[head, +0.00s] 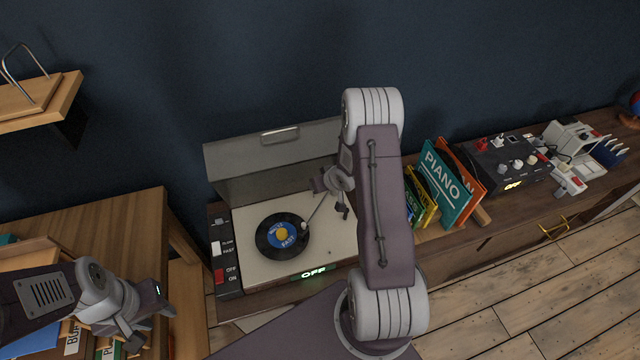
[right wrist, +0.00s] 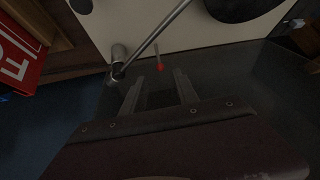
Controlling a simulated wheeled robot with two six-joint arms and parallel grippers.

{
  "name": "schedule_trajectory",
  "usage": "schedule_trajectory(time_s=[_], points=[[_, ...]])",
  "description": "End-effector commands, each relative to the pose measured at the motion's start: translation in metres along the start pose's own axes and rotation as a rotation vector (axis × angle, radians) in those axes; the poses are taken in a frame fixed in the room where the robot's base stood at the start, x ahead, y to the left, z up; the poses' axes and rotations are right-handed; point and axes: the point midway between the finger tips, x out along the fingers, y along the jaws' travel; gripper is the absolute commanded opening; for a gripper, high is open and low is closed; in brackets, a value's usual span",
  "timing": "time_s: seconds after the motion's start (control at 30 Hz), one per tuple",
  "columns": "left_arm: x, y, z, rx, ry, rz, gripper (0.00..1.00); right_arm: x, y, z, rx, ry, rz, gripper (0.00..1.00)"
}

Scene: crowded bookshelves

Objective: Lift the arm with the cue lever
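The turntable (head: 255,272) has a cream deck and an open lid, and a black record (head: 268,251) with a blue label lies on it. The tonearm (head: 314,212) reaches over the record's right side; its metal tube (right wrist: 158,35) and pivot also show in the right wrist view. The cue lever (right wrist: 158,63) is a small stalk with a red tip. My right gripper (right wrist: 156,80) is open, its fingers apart and empty, with the lever just beyond and between the fingertips. My right gripper hides the lever in the head view. My left gripper (head: 146,322) is open and empty at lower left.
A switch panel (head: 224,258) with white and red switches borders the deck's left. The lid (head: 270,155) stands up behind. Record sleeves (head: 447,183) stand to the right, beyond my right arm. A wooden cabinet (head: 110,225) is at left.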

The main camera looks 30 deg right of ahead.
Motion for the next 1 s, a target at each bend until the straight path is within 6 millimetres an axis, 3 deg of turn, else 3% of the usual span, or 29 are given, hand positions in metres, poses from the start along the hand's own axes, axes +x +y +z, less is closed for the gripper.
schedule_trajectory(time_s=[0.37,0.47,0.57,0.67,0.8,0.9,1.0], points=[[0.000,0.000,0.000,0.000,0.000,0.000,0.36,0.000,0.000,0.000,0.000,0.000,0.000,0.36],[0.000,0.000,0.000,0.000,0.000,0.000,0.36,-0.007,-0.005,-0.004,-0.009,-0.014,0.013,0.36],[0.000,0.000,0.000,0.000,0.000,0.000,0.36,-0.037,-0.023,-0.006,-0.034,-0.082,0.053,0.36],[0.000,0.000,0.000,0.000,0.000,0.000,0.36,-0.086,-0.055,0.007,-0.056,-0.195,0.089,0.36],[0.000,0.000,0.000,0.000,0.000,0.000,0.36,-0.158,-0.102,0.050,-0.071,-0.365,0.081,0.36],[0.000,0.000,0.000,0.000,0.000,0.000,0.36,-0.196,-0.127,0.080,-0.078,-0.458,0.050,0.36],[0.000,0.000,0.000,0.000,0.000,0.000,0.36,-0.218,-0.140,0.100,-0.081,-0.516,0.024,0.36]])
